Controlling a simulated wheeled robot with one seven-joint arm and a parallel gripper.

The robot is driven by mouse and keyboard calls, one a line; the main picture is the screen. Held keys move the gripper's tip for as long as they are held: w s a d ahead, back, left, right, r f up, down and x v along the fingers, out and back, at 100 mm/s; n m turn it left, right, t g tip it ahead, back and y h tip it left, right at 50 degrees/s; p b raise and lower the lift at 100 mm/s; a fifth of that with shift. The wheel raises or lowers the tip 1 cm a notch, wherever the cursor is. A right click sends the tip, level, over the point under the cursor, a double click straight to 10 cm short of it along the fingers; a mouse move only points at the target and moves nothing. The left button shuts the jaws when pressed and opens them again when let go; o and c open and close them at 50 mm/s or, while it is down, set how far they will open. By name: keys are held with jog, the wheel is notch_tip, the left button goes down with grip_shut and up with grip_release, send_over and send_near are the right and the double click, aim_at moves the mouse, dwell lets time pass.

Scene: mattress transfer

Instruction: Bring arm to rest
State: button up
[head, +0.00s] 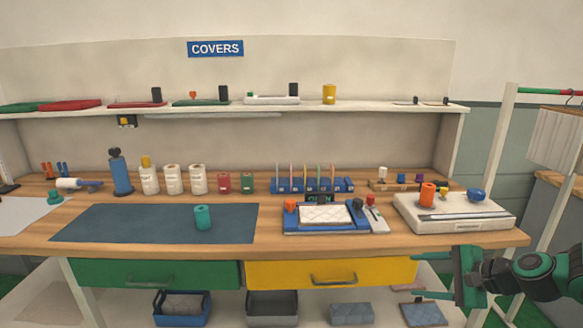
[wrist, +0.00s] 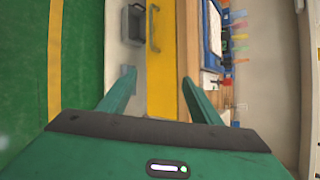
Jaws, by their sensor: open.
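My gripper (head: 466,277) is at the lower right of the head view, in front of the workbench's right end and below the level of its top. In the wrist view its two green fingers (wrist: 160,95) stand apart with nothing between them. The wrist view is turned sideways and shows the yellow drawer front (wrist: 163,60) and the wooden bench edge (wrist: 190,50) beyond the fingers. My arm reaches in from the right edge of the head view.
The workbench (head: 150,248) carries a blue tray with a small mattress (head: 325,214), a teal cylinder (head: 202,217) on a dark mat (head: 120,222), and a white scale-like device (head: 455,212). A white rack post (head: 500,150) stands at right. Bins (head: 272,308) sit below.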

jog(key=s+d+r+n+g+h, duration=0.2)
jog(key=s+n+g, duration=0.1)
jog(key=s, duration=0.6)
jog(key=s+d+r+n+g+h, duration=0.2)
jog(key=s+d+r+n+g, duration=0.1)
jog(key=s, duration=0.7)
jog(key=s+d+r+n+g+h, duration=0.2)
jog(key=s+n+g, duration=0.1)
jog(key=s, duration=0.6)
jog(key=shift+s+d+r+n, duration=0.2)
jog(key=shift+s+d+n, duration=0.15)
jog(key=shift+n, duration=0.45)
jog(key=shift+w+f, duration=0.25)
jog(key=shift+w, duration=0.4)
jog(key=shift+c, duration=0.2)
